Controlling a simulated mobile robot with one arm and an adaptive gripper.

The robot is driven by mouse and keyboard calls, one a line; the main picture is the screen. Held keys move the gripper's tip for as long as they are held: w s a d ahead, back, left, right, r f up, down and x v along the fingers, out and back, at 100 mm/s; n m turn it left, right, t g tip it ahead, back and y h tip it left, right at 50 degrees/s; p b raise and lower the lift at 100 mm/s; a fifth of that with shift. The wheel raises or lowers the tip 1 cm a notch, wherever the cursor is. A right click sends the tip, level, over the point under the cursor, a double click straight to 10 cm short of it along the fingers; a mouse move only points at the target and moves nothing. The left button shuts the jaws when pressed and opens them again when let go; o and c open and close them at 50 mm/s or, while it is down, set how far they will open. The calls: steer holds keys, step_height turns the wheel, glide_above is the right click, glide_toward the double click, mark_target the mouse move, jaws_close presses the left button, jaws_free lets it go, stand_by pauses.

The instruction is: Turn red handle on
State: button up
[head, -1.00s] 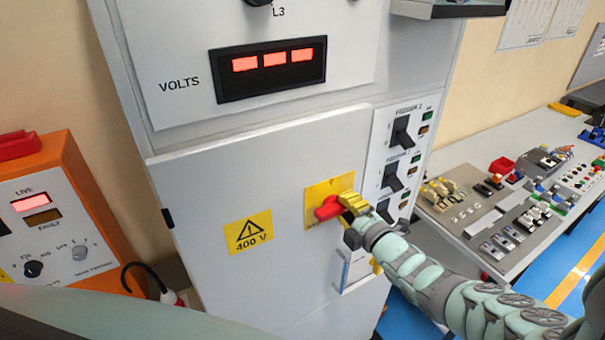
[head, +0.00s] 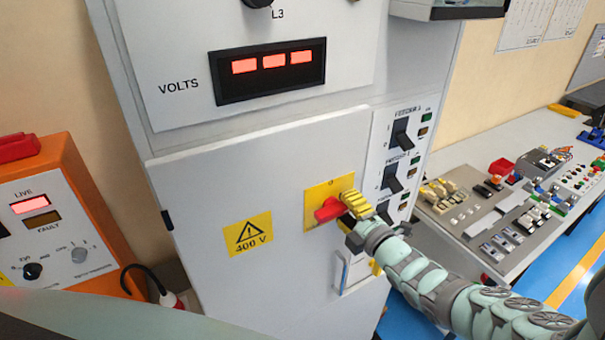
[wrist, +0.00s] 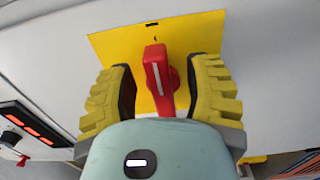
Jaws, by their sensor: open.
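The red handle (head: 329,210) sits on a yellow plate (head: 318,193) on the front of the grey cabinet. In the wrist view the red handle (wrist: 158,78) shows a white line along it and lies between my gripper's two yellow fingers. My gripper (wrist: 160,95) is open, with a visible gap on each side of the handle. In the head view my gripper (head: 352,206) is at the handle's right side and hides part of it. The handle's far end toward my palm is partly hidden in the wrist view.
The cabinet door carries a 400 V warning label (head: 248,233). Black switches (head: 391,178) line the panel right of the handle. An orange box (head: 60,220) stands at the left. A bench (head: 470,240) with several components is at the right.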

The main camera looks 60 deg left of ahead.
steer(key=d, duration=0.6)
steer(key=shift+s+d, duration=0.3)
steer(key=shift+d, duration=0.1)
